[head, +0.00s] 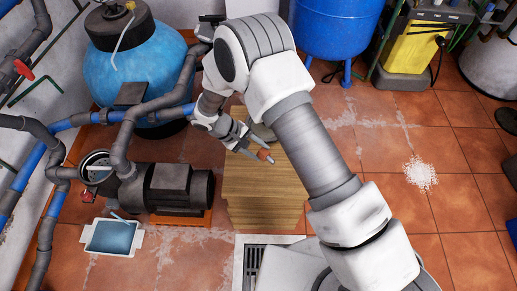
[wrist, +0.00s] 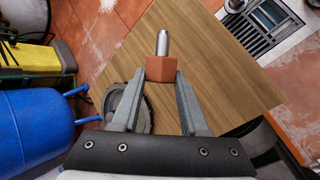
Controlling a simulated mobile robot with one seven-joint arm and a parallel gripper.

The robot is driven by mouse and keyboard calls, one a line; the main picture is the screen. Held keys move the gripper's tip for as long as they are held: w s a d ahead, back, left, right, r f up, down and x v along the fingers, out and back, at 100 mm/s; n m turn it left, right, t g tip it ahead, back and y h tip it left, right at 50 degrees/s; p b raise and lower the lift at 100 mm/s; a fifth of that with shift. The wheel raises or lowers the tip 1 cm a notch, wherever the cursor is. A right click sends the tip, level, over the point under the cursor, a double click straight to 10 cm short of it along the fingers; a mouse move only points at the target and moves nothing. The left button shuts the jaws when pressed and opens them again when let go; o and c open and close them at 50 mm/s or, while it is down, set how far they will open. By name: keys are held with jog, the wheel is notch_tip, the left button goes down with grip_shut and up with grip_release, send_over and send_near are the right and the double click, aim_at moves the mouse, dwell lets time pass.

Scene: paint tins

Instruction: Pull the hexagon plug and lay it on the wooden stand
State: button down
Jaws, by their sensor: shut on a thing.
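The hexagon plug (wrist: 160,69) has an orange-brown six-sided head and a silver pin. My gripper (wrist: 161,77) is shut on its head, with one finger on each side. In the wrist view the pin points away from my gripper. In the head view the orange head of the plug (head: 265,155) shows at the tips of my gripper (head: 262,154). The wooden stand (head: 262,205) lies below them, and it fills the middle of the wrist view (wrist: 215,65). I cannot tell the height of the plug above the wood.
A grey round part (wrist: 131,100) is on the wood beside my left finger, partly hidden. A black pump (head: 170,187) stands left of the stand, with a blue tray (head: 112,237) in front. A floor drain (head: 253,265) is near the front. Tiles at the right are mostly clear.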

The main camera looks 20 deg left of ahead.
jog(key=shift+f+b, duration=3.15)
jog(key=shift+f, duration=0.7)
jog(key=shift+f, duration=0.2)
jog(key=shift+c, duration=1.9)
grip_release()
jog(key=shift+o, duration=0.2)
jog(key=shift+s, duration=0.1)
jog(key=shift+s+a+f, duration=0.1)
jog(key=shift+s+f, duration=0.05)
jog(key=p+v, duration=0.4)
jog(key=v, duration=1.3)
jog(key=shift+w+r, duration=0.2)
jog(key=shift+r, duration=0.2)
